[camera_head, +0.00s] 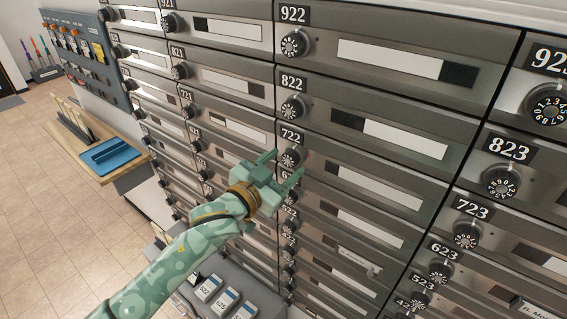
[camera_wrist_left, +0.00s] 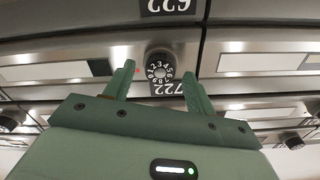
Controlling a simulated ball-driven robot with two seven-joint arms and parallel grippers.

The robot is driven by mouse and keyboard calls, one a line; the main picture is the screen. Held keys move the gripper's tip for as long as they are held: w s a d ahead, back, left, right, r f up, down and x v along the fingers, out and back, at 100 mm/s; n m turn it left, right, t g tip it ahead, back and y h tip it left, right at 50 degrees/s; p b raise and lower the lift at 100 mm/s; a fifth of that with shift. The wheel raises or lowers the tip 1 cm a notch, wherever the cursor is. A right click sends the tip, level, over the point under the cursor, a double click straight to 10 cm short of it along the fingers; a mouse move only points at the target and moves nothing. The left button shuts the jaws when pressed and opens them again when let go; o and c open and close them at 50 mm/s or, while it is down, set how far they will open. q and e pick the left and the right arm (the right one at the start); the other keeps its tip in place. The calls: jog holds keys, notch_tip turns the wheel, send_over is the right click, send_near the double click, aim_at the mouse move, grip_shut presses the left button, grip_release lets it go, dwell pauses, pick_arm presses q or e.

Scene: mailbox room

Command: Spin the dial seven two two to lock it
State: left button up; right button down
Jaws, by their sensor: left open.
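The 722 dial (camera_head: 291,157) is a round black knob with a pale numbered face, below its 722 label (camera_head: 291,136) on the mailbox wall. In the left wrist view the dial (camera_wrist_left: 160,71) shows between my fingertips, with the 722 label (camera_wrist_left: 168,88) under it, partly covered by the gripper. My left gripper (camera_head: 283,167) is open, its two green fingers pointing at the dial, one on either side of it. In the wrist view the left gripper (camera_wrist_left: 158,74) shows gaps between the fingers and the knob. My right gripper is not in view.
The 822 dial (camera_head: 292,108) is above and the 723 dial (camera_head: 466,236) is to the right. A grey bin with numbered cards (camera_head: 221,303) stands low in front. A wooden counter with a blue tray (camera_head: 110,156) is at left. The tiled floor (camera_head: 50,215) is clear.

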pick_arm(q)
jog(key=shift+w+d, duration=0.3)
jog(key=shift+w, duration=0.05)
jog(key=shift+s, duration=0.1)
jog(key=c, duration=1)
